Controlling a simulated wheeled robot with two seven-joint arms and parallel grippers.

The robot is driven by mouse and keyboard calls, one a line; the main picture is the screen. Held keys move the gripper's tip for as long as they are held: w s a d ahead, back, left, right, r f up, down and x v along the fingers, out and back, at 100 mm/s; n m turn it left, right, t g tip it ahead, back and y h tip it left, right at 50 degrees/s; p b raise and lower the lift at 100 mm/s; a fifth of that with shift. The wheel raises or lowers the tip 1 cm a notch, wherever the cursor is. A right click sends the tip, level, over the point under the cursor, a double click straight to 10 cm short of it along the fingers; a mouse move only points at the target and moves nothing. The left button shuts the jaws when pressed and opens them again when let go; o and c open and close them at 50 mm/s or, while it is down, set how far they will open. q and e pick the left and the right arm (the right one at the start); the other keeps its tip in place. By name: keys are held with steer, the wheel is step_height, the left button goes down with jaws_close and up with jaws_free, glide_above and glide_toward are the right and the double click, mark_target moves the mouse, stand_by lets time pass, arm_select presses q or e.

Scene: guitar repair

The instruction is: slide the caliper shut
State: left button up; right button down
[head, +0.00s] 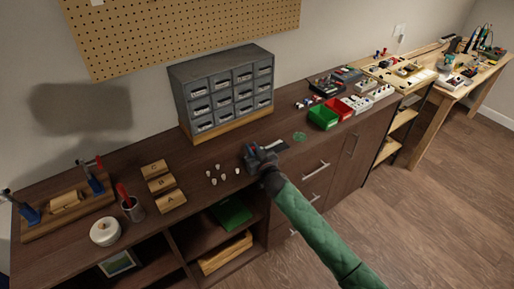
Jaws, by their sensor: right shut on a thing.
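My right gripper (253,153) is over the front part of the dark wooden counter, at the end of the green-sleeved arm. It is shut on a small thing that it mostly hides. A thin grey and dark piece (275,146) shows just right of the gripper, low over the counter; it looks like part of the caliper. I cannot make out the caliper's jaws or how far apart they are. My left gripper is not in view.
Several small white pieces (217,168) lie just left of the gripper. A grey drawer cabinet (205,67) stands behind. Lettered wooden blocks (160,183), a cup (132,209) and a white round jar (105,232) are at left. Green (322,118) and red (340,108) bins stand right.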

steer(key=shift+s+a, duration=0.1)
steer(key=shift+a, duration=0.05)
steer(key=c, duration=1.6)
jaws_free()
steer(key=shift+o, duration=0.7)
steer(key=shift+a, duration=0.15)
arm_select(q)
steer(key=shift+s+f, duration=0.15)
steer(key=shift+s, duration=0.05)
